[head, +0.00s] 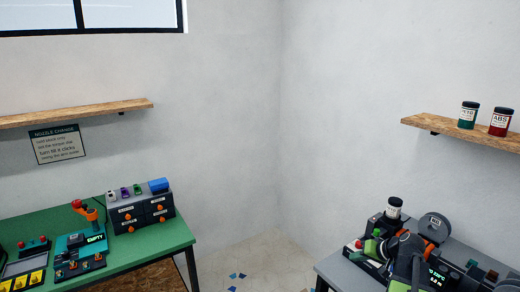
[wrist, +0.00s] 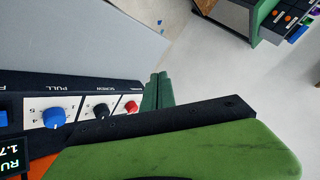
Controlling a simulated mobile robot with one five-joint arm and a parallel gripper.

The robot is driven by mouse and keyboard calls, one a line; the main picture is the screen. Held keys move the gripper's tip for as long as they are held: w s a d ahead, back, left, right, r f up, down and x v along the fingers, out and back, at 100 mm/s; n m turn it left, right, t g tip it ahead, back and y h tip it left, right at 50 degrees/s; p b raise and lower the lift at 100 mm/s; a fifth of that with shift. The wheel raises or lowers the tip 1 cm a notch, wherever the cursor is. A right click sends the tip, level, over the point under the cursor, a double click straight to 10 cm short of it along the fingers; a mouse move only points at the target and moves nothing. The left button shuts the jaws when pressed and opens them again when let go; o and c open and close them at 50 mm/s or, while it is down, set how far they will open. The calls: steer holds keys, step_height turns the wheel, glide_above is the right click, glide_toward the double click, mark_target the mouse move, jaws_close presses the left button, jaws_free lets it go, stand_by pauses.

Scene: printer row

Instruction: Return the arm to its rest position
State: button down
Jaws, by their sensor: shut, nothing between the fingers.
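My gripper (wrist: 158,77) shows in the wrist view as two green fingers lying side by side, shut with nothing between them. It is beside the right end of a control panel (wrist: 75,100), close to its red button (wrist: 131,107); I cannot tell whether it touches the panel. The panel also has a blue knob (wrist: 54,118) marked PULL and a black knob (wrist: 100,110) marked SCREW. A black bar and a broad green part fill the bottom of the wrist view. In the head view I cannot clearly pick out my gripper among the dark parts at the lower right.
A grey table (head: 335,270) at the lower right carries dark machinery (head: 440,232). A green table (head: 160,242) at the left holds drawers (head: 140,212) and small devices. A right wall shelf (head: 450,133) holds two jars. Floor between the tables shows blue scraps (head: 237,277).

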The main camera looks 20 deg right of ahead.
steer(key=w+a+f+n+g, duration=0.1)
steer(key=w+a+n+g, duration=0.1)
steer(key=a, duration=1)
steer(key=w+a+f+n+g+y, duration=0.1)
steer(key=a+f+n, duration=0.1)
steer(key=a, duration=0.9)
steer(key=w+a+f+n+g, duration=0.1)
steer(key=w+a+n+g, duration=0.15)
steer(key=a, duration=0.95)
steer(key=s+a+f+n+g+h, duration=0.1)
steer(key=s+a+f, duration=0.1)
steer(key=s+a, duration=0.4)
steer(key=s+d+m+g+h, duration=0.2)
steer(key=s, duration=0.1)
steer(key=shift+s+d+f+h, duration=0.1)
steer(key=shift+d+f+h, duration=0.2)
steer(key=shift+f, duration=0.05)
steer(key=shift+d, duration=0.1)
